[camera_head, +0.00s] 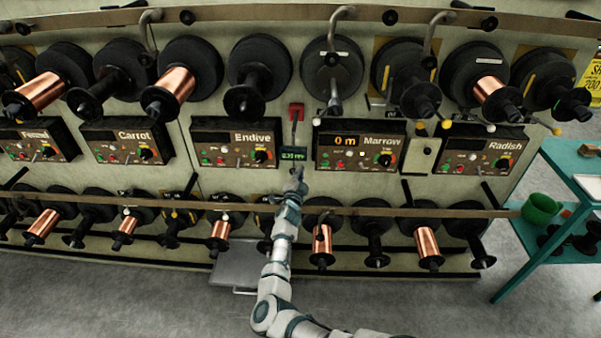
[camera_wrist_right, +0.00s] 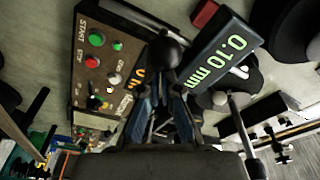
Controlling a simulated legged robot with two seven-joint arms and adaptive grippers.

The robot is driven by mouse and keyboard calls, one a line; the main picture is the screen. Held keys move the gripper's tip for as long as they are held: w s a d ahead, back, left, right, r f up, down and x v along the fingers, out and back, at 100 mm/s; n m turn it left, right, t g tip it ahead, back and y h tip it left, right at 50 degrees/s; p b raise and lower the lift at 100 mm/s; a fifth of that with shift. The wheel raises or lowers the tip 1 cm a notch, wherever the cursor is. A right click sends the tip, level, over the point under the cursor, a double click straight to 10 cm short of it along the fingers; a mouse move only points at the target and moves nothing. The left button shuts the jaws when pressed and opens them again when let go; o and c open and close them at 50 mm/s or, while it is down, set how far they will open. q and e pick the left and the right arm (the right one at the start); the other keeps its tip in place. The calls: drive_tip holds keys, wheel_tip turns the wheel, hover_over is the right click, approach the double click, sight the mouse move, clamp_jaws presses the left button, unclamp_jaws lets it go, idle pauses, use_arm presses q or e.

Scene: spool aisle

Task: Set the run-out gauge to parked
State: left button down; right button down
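The run-out gauge's small dark display (camera_head: 293,154) hangs between the Endive and Marrow panels. Its green figures are too small to read surely in the head view. In the wrist view the display (camera_wrist_right: 222,52) reads 0.10 mm, tilted. A red block (camera_head: 296,111) with a thin grey arm sits just above it; the red block also shows in the wrist view (camera_wrist_right: 205,14). My right gripper (camera_head: 297,174) is just below the display. In the wrist view its fingers (camera_wrist_right: 165,92) are close together at a dark ball knob (camera_wrist_right: 165,51); whether they grip it is unclear. My left gripper is out of view.
The Marrow panel (camera_head: 360,148) reads 0 m, with the Endive panel (camera_head: 236,143) to the left. Spools fill rows above and below, with a long rail (camera_head: 400,212) across the lower row.

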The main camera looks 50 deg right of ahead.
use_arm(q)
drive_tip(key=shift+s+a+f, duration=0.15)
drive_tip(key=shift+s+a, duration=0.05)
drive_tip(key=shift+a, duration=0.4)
use_arm(e)
drive_tip(key=v, duration=0.8)
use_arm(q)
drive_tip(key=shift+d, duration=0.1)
use_arm(e)
drive_tip(key=shift+w, duration=0.1)
